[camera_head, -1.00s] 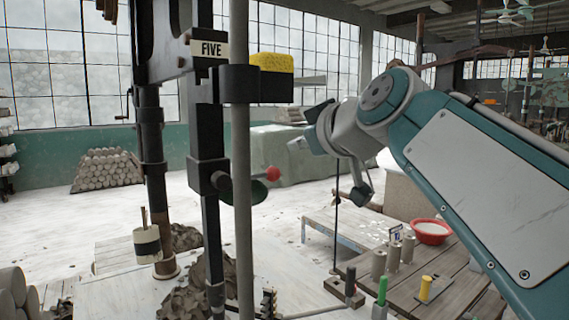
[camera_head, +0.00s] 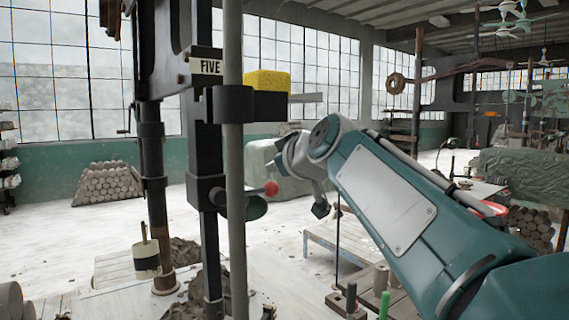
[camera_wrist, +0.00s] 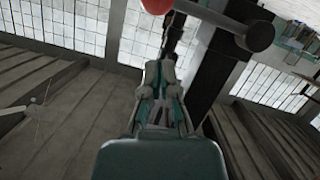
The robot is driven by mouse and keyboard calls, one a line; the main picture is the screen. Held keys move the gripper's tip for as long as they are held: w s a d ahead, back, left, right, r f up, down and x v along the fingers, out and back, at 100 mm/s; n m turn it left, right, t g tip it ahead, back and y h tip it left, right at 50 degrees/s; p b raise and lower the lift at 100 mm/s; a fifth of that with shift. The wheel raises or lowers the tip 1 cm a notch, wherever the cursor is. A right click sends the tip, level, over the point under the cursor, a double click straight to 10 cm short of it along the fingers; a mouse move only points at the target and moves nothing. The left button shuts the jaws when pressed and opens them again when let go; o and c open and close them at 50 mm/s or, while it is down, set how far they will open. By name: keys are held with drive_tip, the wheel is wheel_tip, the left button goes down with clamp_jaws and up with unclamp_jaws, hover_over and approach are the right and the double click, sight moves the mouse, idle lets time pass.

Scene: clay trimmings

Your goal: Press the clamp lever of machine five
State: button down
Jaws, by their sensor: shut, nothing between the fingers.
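Machine five is the dark press frame (camera_head: 208,148) at left centre in the head view, with a "FIVE" plate (camera_head: 206,67) on it. A lever with a red ball knob (camera_head: 271,188) sticks out to the right at mid-height. In the wrist view the red knob (camera_wrist: 157,5) is cut off by the top edge, with a grey bar running right from it to a round end (camera_wrist: 260,36). My gripper (camera_wrist: 161,63) is shut and empty, pointing toward the knob, with a visible gap below it in the picture. In the head view my wrist is right of the lever; the fingertips are unclear.
A yellow block (camera_head: 267,81) sits on a bracket above the lever. A grey vertical pole (camera_head: 235,150) stands in front of the frame. A low wooden table (camera_head: 340,243) stands behind my arm, with a green-handled tool (camera_head: 385,303) in front. Clay trimmings (camera_head: 190,292) lie at the machine's foot.

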sight(250, 193)
drive_tip(key=w+f, duration=0.2)
drive_tip(key=f, duration=0.1)
drive_tip(key=shift+w+a+f, duration=0.2)
drive_tip(key=shift+d, duration=0.15)
